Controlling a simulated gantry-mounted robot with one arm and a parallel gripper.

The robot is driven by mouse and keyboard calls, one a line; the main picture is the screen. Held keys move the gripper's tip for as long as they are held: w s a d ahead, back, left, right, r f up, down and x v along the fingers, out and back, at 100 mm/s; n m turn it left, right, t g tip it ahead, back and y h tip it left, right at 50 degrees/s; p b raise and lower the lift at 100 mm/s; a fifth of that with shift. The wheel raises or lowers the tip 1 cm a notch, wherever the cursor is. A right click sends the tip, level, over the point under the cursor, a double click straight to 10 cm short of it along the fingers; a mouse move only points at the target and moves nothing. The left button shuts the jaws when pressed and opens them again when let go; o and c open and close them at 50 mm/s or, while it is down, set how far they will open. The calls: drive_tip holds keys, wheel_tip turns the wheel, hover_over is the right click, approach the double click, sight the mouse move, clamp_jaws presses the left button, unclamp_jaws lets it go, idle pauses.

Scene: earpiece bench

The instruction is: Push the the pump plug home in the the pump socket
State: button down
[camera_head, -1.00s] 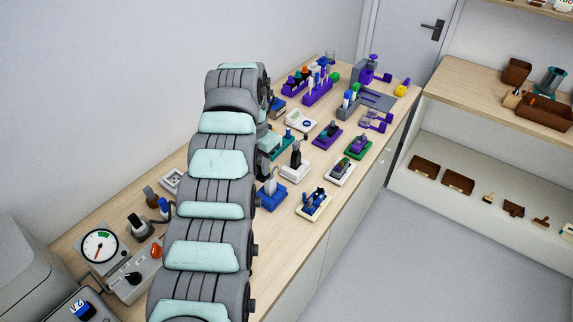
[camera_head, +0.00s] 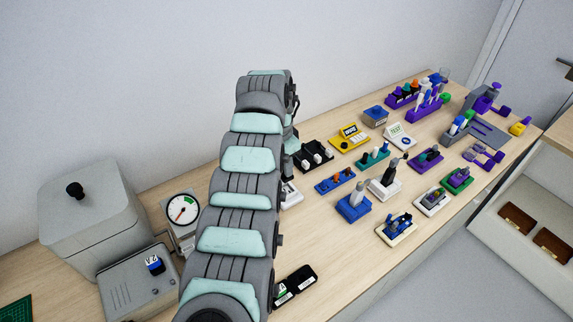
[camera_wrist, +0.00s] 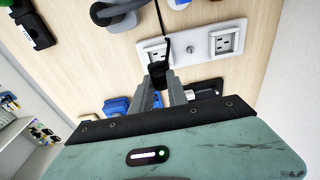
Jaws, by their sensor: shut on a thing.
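In the wrist view my gripper (camera_wrist: 161,86) is shut on a black plug (camera_wrist: 158,72), with a thin dark cable running up from it. The plug is in front of the left outlet (camera_wrist: 154,49) of a white socket plate (camera_wrist: 191,46) and overlaps its lower part. I cannot tell whether it touches the plate or how deep it sits. The plate's other outlet (camera_wrist: 224,41) is empty and clear. In the head view my arm hides the gripper and plug.
A dark item (camera_wrist: 207,86) and a blue item (camera_wrist: 116,104) lie near the fingers. A dial gauge (camera_head: 183,210) and a grey box (camera_head: 135,284) stand left of my arm. Several small holders, including a blue one (camera_head: 353,207), stand to its right.

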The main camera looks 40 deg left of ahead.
sight(285, 180)
drive_tip(key=shift+f+b, duration=0.1)
drive_tip(key=shift+b, duration=0.4)
drive_tip(key=shift+f+b, duration=1.55)
drive_tip(key=shift+f, duration=1.45)
drive_tip(key=shift+f+b, duration=0.45)
drive_tip(key=shift+b, duration=0.05)
drive_tip(key=c, duration=1.2)
unclamp_jaws()
drive_tip(key=shift+r, duration=0.1)
drive_tip(key=r, duration=0.3)
drive_tip(key=r+b, duration=0.1)
drive_tip(key=r, duration=0.3)
drive_tip(key=s+r, duration=0.1)
drive_tip(key=r, duration=0.2)
drive_tip(key=shift+s+a+r+b, duration=0.1)
drive_tip(key=shift+a+r+b, duration=0.1)
drive_tip(key=shift+r+b, duration=0.15)
